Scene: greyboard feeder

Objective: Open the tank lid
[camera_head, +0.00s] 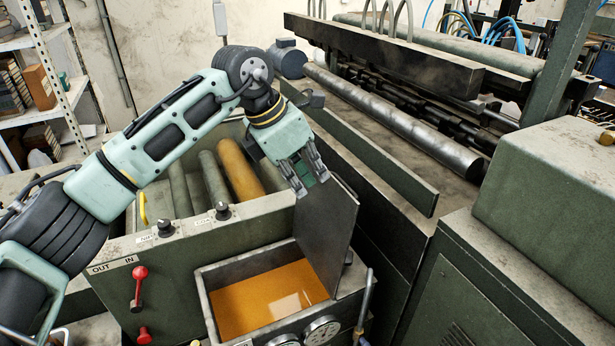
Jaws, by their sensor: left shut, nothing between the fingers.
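The tank (209,302) is a dark metal box on the machine's front, with orange-yellow liquid (265,300) inside. Its lid (326,222) is a dark flat plate standing raised along the tank's right side, so the tank's top is uncovered. My left gripper (309,183) is shut and empty, pointing down at the upper left edge of the lid. I cannot tell whether the fingers touch the lid. My right gripper is not in view.
Dial gauges (322,330) sit on the tank's front. A red lever (138,285) and black knobs (166,227) are on the panel to the left. Rollers (240,170) lie behind the panel. A green machine housing (555,200) fills the right side.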

